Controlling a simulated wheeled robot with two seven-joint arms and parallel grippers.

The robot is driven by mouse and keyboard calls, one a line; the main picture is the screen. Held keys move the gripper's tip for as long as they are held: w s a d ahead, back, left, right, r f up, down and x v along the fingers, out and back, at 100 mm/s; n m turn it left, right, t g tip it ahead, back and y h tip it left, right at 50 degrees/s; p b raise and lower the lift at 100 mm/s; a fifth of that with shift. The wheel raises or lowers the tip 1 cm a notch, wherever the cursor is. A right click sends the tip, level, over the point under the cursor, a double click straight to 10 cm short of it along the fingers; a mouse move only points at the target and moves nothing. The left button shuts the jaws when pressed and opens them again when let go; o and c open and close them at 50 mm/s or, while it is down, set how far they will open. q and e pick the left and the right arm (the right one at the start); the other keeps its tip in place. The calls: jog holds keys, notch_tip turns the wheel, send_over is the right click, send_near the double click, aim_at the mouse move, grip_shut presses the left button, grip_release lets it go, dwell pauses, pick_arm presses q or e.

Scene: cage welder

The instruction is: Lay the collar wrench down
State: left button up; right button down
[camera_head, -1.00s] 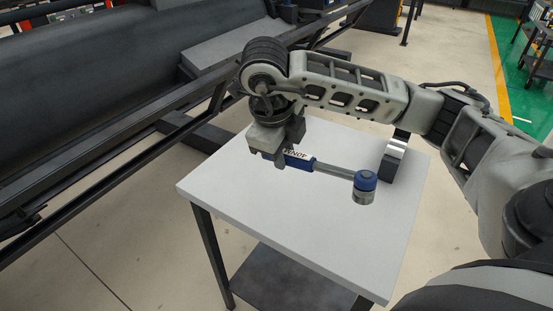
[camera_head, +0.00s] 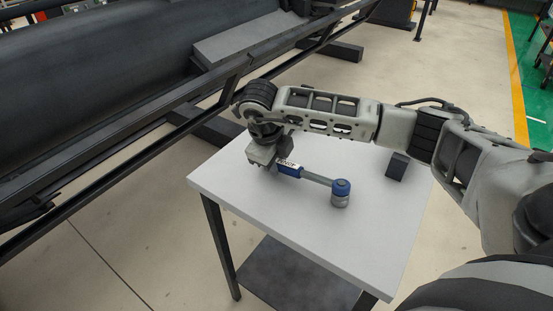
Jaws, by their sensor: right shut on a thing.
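The collar wrench (camera_head: 316,178) has a blue grip with a label, a grey shaft and a blue and silver round head at its right end. My right gripper (camera_head: 272,165) is shut on its grip end, with the arm coming in from the right. The wrench lies roughly level at or just above the white table top (camera_head: 290,225); I cannot tell whether it touches. The fingertips are mostly hidden behind the wrist and the grip. My left gripper is not in view.
A small dark block (camera_head: 397,167) stands on the table's right back part. A dark rail frame (camera_head: 120,130) with a large dark cylinder (camera_head: 90,70) runs behind and left of the table. The table's front and left parts are clear.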

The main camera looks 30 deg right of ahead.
jog(key=c, duration=1.2)
grip_release()
jog(key=shift+f, duration=0.2)
